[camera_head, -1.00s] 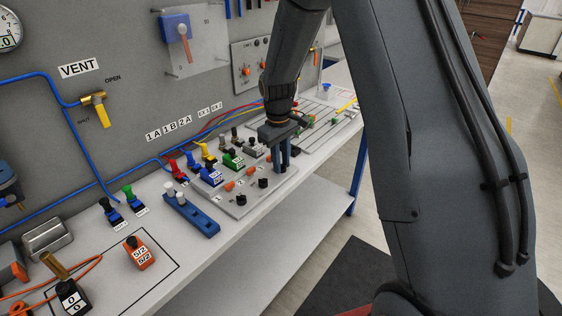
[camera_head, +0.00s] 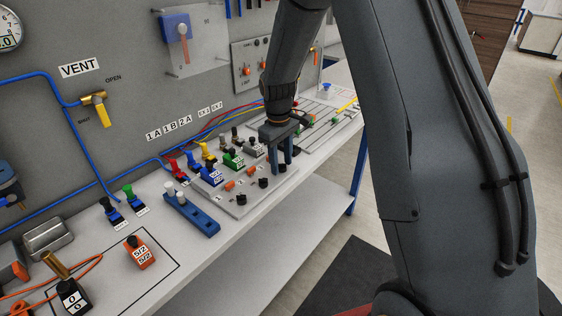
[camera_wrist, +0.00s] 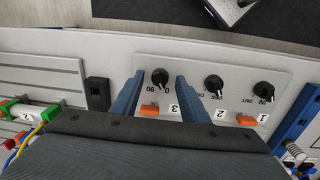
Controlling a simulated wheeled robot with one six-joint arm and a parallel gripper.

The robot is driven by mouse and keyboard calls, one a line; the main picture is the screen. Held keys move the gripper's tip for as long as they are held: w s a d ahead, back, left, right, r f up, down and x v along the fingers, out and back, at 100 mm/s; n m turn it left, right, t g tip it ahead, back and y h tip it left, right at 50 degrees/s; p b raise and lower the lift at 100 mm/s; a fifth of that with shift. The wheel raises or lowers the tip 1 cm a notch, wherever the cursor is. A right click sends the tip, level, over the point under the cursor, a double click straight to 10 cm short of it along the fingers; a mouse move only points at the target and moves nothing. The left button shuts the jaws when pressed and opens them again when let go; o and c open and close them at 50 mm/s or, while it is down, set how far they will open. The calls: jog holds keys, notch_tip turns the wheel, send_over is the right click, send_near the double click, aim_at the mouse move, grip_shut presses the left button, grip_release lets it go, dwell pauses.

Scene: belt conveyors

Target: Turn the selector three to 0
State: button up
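Selector three is a black knob (camera_wrist: 160,77) on a light panel, beside the label 3 and an orange part, with 90 and 0 printed by it. Its pointer direction is too small to read surely. My gripper (camera_wrist: 159,79) is open, with one blue finger on each side of the knob in the wrist view. Gaps show between the knob and both fingers. In the head view my gripper (camera_head: 282,170) points down over the far right end of the panel (camera_head: 237,209), with the fingers apart.
Selector two (camera_wrist: 214,84) and selector one (camera_wrist: 264,91) stand right of the right finger in the wrist view. A black block (camera_wrist: 97,94) is close left of the left finger. Colored connectors (camera_head: 210,174) crowd the bench behind the panel in the head view.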

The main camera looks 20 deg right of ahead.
aim_at(280, 168)
notch_tip(280, 168, up, 8)
jog(key=b, duration=0.2)
jog(key=shift+s+a, duration=0.15)
jog(key=shift+a, duration=0.05)
jog(key=shift+f, duration=0.1)
